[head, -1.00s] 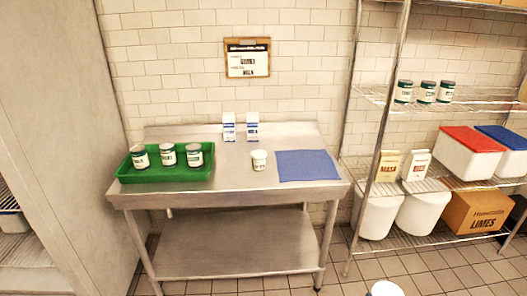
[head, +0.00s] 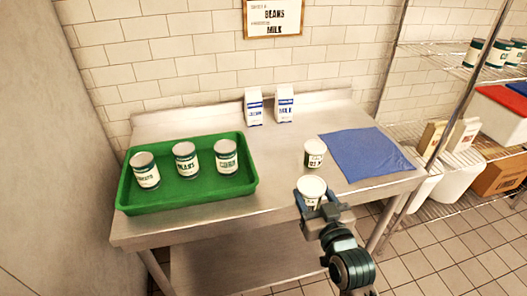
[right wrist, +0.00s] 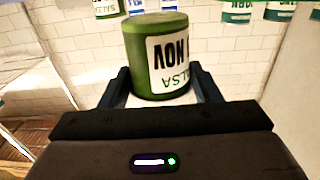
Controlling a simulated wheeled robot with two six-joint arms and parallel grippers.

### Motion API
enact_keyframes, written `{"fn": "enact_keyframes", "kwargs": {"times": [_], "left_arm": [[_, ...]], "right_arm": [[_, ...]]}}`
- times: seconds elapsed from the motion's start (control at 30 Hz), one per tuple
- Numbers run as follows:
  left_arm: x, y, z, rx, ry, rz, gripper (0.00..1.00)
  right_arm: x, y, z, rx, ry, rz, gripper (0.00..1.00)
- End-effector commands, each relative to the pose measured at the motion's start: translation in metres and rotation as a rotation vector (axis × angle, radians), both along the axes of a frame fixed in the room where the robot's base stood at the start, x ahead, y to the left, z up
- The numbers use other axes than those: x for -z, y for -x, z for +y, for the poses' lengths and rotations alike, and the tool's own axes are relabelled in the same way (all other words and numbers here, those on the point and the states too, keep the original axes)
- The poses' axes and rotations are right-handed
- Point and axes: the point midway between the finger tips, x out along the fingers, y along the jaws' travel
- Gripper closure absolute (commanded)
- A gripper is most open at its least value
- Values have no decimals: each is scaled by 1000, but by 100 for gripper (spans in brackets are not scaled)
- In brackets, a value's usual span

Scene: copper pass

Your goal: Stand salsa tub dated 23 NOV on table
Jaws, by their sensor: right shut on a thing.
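My right gripper (head: 312,200) is shut on a green salsa tub (right wrist: 145,55) with a white lid. In the head view this held tub (head: 311,186) is near the table's front edge, and I cannot tell its height. In the right wrist view its label appears upside down, with "SALSA" and "NOV" readable; the day number is not clear. A second white-lidded tub (head: 314,152) stands on the steel table (head: 285,170), just behind the held one. My left gripper is not in view.
A green tray (head: 190,203) with several cans stands on the table's left. Two milk cartons (head: 269,106) stand at the back. A blue mat (head: 368,155) lies at the right. Bare steel shows between tray and mat. A wire shelf (head: 450,55) stands to the right.

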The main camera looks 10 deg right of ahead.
Motion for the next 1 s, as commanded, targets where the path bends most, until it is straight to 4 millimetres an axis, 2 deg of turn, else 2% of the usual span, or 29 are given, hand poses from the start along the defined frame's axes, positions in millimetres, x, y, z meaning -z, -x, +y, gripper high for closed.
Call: {"fn": "enact_keyframes", "kwargs": {"times": [0.17,0.5,0.63,0.73,0.87,1.0], "left_arm": [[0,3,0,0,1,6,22],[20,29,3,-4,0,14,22],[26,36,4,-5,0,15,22],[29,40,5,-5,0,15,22],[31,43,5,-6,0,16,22],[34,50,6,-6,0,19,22]], "right_arm": [[-3,-27,2,4,-3,-3,72],[5,-116,23,2,-3,-2,72],[8,-143,29,3,0,-2,72],[10,-155,31,3,-1,-2,72],[15,-160,33,3,0,0,72],[35,-159,32,3,0,2,72]]}}
